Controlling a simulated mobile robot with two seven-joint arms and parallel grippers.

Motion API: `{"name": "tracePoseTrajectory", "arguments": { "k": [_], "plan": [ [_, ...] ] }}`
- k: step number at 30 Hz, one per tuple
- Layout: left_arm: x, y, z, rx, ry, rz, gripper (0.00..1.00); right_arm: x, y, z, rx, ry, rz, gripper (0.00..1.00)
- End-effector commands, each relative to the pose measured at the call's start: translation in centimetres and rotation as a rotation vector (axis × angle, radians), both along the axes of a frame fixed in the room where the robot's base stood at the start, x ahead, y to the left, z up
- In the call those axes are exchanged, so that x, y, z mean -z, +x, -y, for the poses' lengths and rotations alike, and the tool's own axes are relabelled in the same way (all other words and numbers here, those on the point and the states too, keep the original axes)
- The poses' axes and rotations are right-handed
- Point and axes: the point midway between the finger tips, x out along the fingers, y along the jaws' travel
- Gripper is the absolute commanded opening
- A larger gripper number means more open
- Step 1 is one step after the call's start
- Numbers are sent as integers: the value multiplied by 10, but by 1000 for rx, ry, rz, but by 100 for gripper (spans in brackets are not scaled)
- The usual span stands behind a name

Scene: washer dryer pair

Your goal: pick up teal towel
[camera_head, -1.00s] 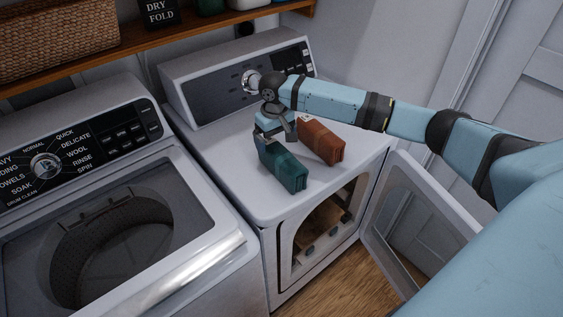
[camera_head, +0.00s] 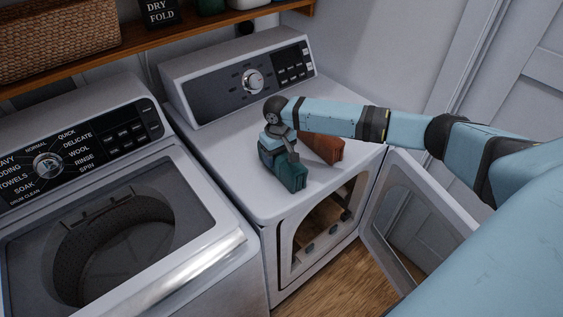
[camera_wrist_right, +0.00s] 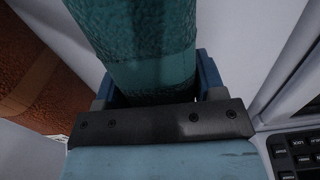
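The teal towel (camera_head: 292,176) is a folded bundle lying on top of the dryer, near its front edge. My right gripper (camera_head: 278,150) is low over its rear part, with its fingers down along the towel's two sides. In the right wrist view the teal towel (camera_wrist_right: 140,45) runs between the two blue fingers (camera_wrist_right: 158,85). The fingers are spread about as wide as the towel. Firm contact on both sides cannot be made out. The towel rests on the dryer top. My left gripper is not in view.
A rust-orange towel (camera_head: 324,148) lies just right of the teal one, partly behind my right arm. The dryer door (camera_head: 415,215) hangs open at the front right. A washer (camera_head: 215,245) stands to the left. A wooden shelf (camera_head: 150,42) runs above at the back.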

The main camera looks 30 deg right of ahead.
Motion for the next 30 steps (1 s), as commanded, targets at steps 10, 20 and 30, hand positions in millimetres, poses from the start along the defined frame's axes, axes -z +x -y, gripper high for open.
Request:
{"name": "tracePoseTrajectory", "arguments": {
  "k": [10, 20, 30],
  "plan": [
    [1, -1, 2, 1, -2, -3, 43, -1, 0, 0, 0, 0, 1, 31],
    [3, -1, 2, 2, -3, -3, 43, -30, 1, 0, -1, 0, 4, 31],
    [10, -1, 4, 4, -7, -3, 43, -123, 1, 0, -1, 1, 6, 31]
  ]
}}
